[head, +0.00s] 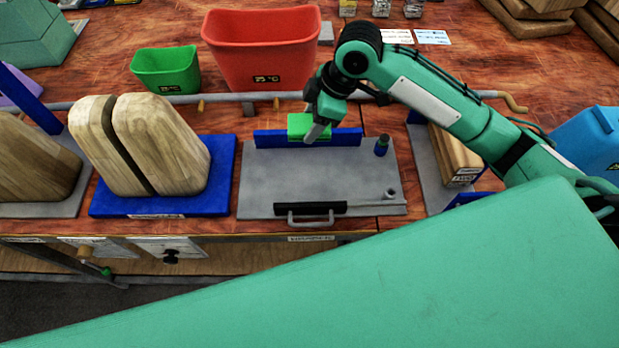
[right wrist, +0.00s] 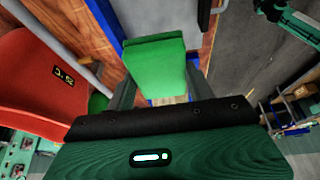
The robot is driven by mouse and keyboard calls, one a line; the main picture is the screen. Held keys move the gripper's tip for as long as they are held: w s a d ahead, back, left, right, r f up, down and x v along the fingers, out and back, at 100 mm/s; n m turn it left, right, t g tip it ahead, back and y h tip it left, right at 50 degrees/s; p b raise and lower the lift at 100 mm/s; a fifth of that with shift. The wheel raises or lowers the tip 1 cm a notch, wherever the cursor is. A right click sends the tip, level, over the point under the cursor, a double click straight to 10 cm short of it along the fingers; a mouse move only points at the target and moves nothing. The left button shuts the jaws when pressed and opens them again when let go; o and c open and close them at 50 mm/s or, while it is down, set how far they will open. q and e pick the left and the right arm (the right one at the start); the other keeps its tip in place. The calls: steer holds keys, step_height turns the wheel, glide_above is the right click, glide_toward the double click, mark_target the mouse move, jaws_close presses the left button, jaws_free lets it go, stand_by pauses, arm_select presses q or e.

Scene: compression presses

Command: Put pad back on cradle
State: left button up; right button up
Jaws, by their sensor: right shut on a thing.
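The pad looks to be the green block (head: 300,126) at the blue upright bar (head: 262,139) along the back of a grey plate (head: 265,180). I cannot tell if this bar is the cradle, or whether the block rests on it or is just above it. My right gripper (head: 317,122) is at the block's right side, shut on it. My left gripper is out of view.
The grey plate also carries a black bar with a handle (head: 310,208) and a small dark bottle (head: 382,145). A wooden press on a blue base (head: 220,165) stands left. A red bin (head: 262,60) and green bin (head: 165,70) stand behind, past a grey pipe (head: 230,98).

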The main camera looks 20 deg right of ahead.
mark_target(306, 178)
step_height(306, 178, down, 20)
steer(key=p, duration=0.3)
steer(key=shift+s+r, duration=0.1)
steer(key=shift+f, duration=0.2)
steer(key=o, duration=0.9)
steer(key=shift+o, duration=0.2)
steer(key=b+v, duration=0.2)
steer(key=v, duration=1)
